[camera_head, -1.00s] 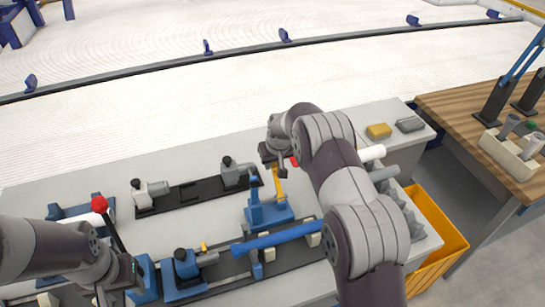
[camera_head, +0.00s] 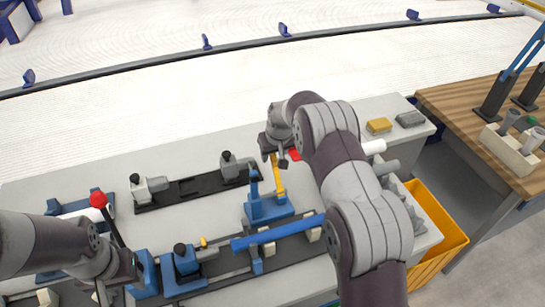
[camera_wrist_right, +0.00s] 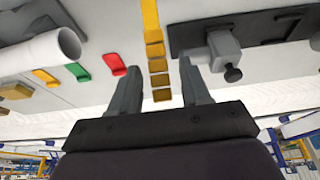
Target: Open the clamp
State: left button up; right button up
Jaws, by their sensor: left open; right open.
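A blue clamp (camera_head: 268,208) with an upright yellow lever (camera_head: 278,178) stands at the middle of the bench. A blue pipe (camera_head: 278,232) lies just in front of it. My right gripper (camera_head: 274,158) is open above the upper end of the lever. In the right wrist view, the lever shows as a yellow strip (camera_wrist_right: 152,22) between the open fingers of my right gripper (camera_wrist_right: 160,85); whether it touches either finger I cannot tell. My left gripper (camera_head: 122,285) is at the lower left, near another blue fixture (camera_head: 186,268), its fingers partly hidden.
A black rail (camera_head: 190,190) with grey fixtures lies left of the clamp. A red-knobbed lever (camera_head: 98,199) stands at the left. A yellow block (camera_head: 379,126) and a grey block (camera_head: 411,119) lie at the back right. An orange bin (camera_head: 432,220) stands beside the bench.

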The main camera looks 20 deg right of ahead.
jog(key=b+v, duration=0.2)
jog(key=v, duration=0.8)
jog(key=shift+r, duration=0.25)
send_near(277, 172)
jog(key=s+v, duration=0.1)
jog(key=v, duration=0.1)
jog(key=s+a+g, duration=0.1)
jog(key=s+a, duration=0.1)
jog(key=s, duration=1)
jog(key=s+a+g, duration=0.1)
jog(key=s+a, duration=0.1)
jog(key=s, duration=1)
jog(key=shift+s, duration=0.2)
